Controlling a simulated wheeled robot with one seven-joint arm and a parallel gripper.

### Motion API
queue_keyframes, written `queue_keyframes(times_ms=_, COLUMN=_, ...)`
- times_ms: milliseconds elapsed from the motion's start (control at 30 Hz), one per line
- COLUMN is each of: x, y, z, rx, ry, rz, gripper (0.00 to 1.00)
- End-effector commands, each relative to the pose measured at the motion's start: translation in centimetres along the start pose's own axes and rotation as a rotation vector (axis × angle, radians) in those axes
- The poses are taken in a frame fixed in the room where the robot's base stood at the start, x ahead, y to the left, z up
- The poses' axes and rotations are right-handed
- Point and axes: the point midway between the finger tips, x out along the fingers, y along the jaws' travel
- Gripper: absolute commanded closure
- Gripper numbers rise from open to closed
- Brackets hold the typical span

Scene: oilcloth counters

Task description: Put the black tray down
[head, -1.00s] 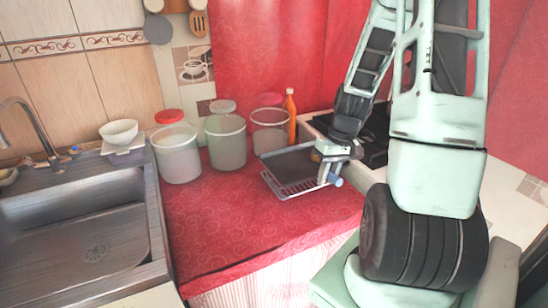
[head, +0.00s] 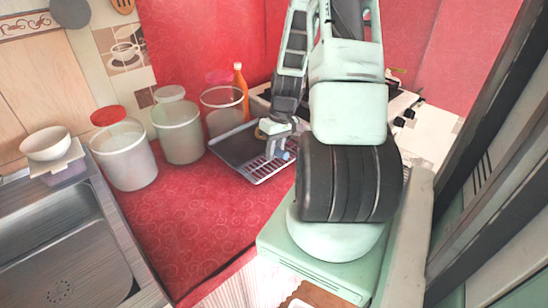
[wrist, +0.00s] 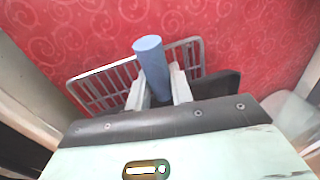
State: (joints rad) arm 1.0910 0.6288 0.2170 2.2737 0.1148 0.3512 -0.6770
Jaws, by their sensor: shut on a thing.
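The black tray (head: 232,146), with a pale wire grid (head: 268,168) at its near end, is over the red counter beside the canisters. I cannot tell whether its underside touches the cloth. My gripper (head: 283,142) is at its right side, jaws shut. In the wrist view, my gripper (wrist: 158,88) has a blue cylinder (wrist: 150,60) between its fingers; it seems to be part of the tray, but the join is hidden. The wire grid (wrist: 105,88) and a dark bit of the tray (wrist: 222,84) show beyond the fingers.
Canisters, one (head: 125,160) with a red lid, stand left of the tray, with an orange bottle (head: 241,82) behind. A stove (head: 400,106) is to the right. A sink (head: 55,245) with a white bowl (head: 46,142) is at the left. Red cloth (head: 190,215) in front is clear.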

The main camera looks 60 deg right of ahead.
Motion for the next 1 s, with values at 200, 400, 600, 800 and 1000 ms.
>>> queue_keyframes(times_ms=200, x=2.6, y=0.5, z=0.0, rx=0.000, ry=-0.001, rz=-0.001, gripper=1.00)
queue_keyframes(times_ms=400, x=2.7, y=0.6, z=0.0, rx=0.000, ry=0.001, rz=0.001, gripper=1.00)
queue_keyframes(times_ms=600, x=3.0, y=0.6, z=0.0, rx=0.000, ry=0.000, rz=0.000, gripper=0.70)
queue_keyframes(times_ms=800, x=2.9, y=0.6, z=0.0, rx=0.000, ry=0.000, rz=0.000, gripper=0.56)
queue_keyframes(times_ms=1000, x=2.5, y=0.5, z=0.0, rx=0.000, ry=0.000, rz=0.001, gripper=0.56)
